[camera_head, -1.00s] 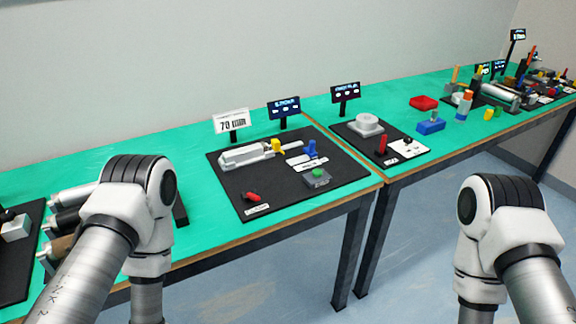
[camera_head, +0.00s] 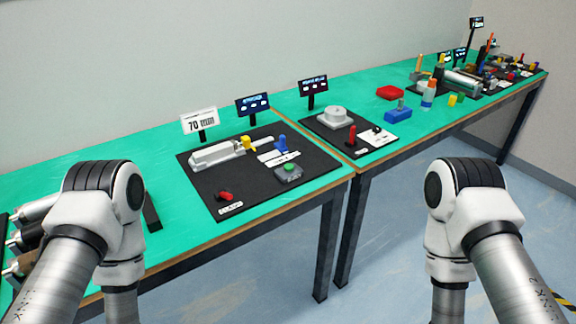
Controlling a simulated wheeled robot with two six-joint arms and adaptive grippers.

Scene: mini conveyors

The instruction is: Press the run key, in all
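A green button on a small grey box (camera_head: 288,174) sits at the front right of a black board (camera_head: 215,200) on the green table. It looks like the run key, but I cannot read a label on it. The same board bears a grey cylinder-like device (camera_head: 217,154) with a yellow part (camera_head: 247,143), a blue lever (camera_head: 281,144) and a red lever (camera_head: 225,195). A sign reading 70 (camera_head: 199,122) stands behind the board. My two arms show at the lower left and lower right, apart from the board. Neither gripper is in view.
A second black board to the right holds a round grey disc (camera_head: 335,115) and a red lever (camera_head: 351,135). A red block (camera_head: 390,92) and a blue block (camera_head: 398,112) lie beyond it. More devices crowd the far right.

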